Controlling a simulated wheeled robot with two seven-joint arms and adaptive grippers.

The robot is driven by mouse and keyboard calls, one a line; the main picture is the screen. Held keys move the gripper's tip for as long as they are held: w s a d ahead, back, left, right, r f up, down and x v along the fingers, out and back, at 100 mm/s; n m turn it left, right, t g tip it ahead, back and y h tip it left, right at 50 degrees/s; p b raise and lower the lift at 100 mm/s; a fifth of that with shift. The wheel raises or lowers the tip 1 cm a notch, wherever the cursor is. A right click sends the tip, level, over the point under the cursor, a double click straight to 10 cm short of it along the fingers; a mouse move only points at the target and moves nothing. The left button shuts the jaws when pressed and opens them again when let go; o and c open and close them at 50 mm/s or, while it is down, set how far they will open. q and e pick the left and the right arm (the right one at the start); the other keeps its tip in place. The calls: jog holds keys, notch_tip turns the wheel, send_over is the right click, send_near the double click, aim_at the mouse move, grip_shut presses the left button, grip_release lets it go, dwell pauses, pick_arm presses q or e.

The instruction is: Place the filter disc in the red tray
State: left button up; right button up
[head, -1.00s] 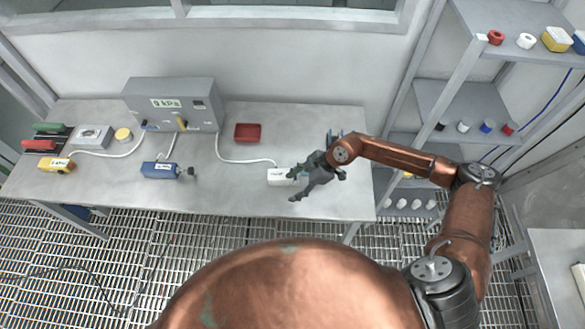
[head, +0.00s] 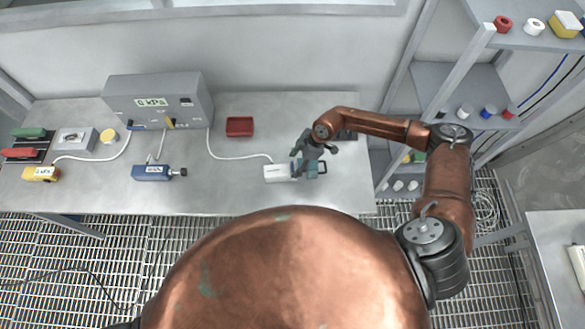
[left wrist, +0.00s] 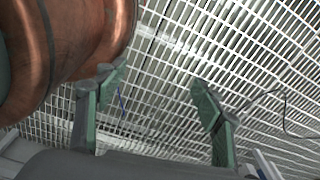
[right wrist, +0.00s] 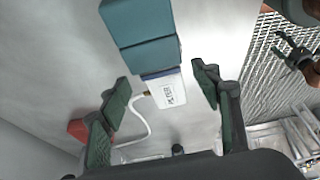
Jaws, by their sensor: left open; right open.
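The red tray (head: 239,126) sits on the table behind the white box; part of it shows in the right wrist view (right wrist: 77,130). The white labelled box (head: 278,172) has a hose running to it, and a teal block (right wrist: 140,30) adjoins it. My right gripper (right wrist: 160,84) is open and empty, its fingers spread either side of the white box in its view, contact unclear. I cannot make out the filter disc for sure; a yellow round piece (head: 108,136) lies at the table's left. My left gripper (left wrist: 155,90) is open and empty above the floor grating.
A grey gauge box (head: 158,105) stands at the back of the table. A blue valve piece (head: 152,173), a yellow piece (head: 40,173) and red and green handles lie to the left. A shelf (head: 470,85) with small parts stands right. The table between blue piece and white box is mostly clear.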

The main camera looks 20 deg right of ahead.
jog(key=shift+x, duration=0.9)
jog(key=shift+d, duration=0.1)
jog(key=c, duration=1)
pick_arm(q)
jog(key=shift+w+r, duration=0.2)
jog(key=shift+w, duration=0.7)
pick_arm(e)
jog(key=shift+c, duration=0.7)
